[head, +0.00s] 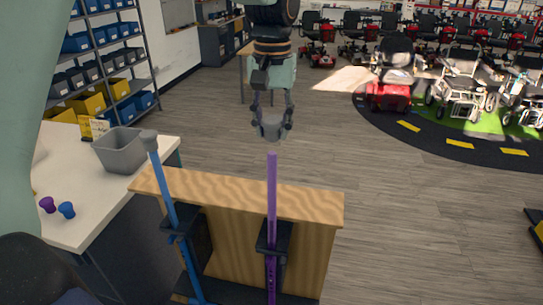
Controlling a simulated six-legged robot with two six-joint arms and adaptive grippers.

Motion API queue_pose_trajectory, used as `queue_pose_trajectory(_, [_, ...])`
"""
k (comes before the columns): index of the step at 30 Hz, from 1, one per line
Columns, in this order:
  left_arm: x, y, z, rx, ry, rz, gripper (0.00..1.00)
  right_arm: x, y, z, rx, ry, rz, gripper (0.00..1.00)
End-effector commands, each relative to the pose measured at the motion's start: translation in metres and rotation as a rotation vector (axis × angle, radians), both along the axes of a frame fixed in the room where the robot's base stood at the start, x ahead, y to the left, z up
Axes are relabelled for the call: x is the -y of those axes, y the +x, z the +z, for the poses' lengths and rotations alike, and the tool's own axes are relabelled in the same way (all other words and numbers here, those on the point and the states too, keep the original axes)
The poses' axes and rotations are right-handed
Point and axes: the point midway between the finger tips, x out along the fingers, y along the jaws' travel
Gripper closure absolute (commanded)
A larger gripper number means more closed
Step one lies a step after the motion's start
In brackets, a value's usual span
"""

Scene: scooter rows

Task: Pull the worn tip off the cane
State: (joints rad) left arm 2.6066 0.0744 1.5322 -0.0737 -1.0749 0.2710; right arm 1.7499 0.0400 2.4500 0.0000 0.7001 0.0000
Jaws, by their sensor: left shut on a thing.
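A purple cane (272,195) stands upright in a wooden stand (225,196), its bare end up. My left gripper (271,127) points down just above that end. It is shut on a small grey piece, the worn tip (271,131), which is apart from the cane, with a gap between them. A blue cane (166,185) leans slightly in the stand to the left, with a grey tip (148,137) on its upper end. My right gripper is not in view.
A white counter (100,210) at left holds a grey bin (122,152), a purple tip (47,204), a blue tip (67,210) and a yellow sign (93,128). Shelves (98,60) stand behind. Scooters (391,75) and wheelchairs (461,85) stand far right; the floor between is clear.

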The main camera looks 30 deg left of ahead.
Motion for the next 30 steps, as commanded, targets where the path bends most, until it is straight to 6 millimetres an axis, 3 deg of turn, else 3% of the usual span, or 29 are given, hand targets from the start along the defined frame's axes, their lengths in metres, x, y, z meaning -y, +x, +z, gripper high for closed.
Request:
queue_pose_trajectory(21, [0.000,0.000,0.037,0.002,0.000,0.000,1.00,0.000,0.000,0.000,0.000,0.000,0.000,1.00])
queue_pose_trajectory(30, [0.000,0.000,0.042,0.001,0.000,0.000,1.00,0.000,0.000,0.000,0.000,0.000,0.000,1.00])
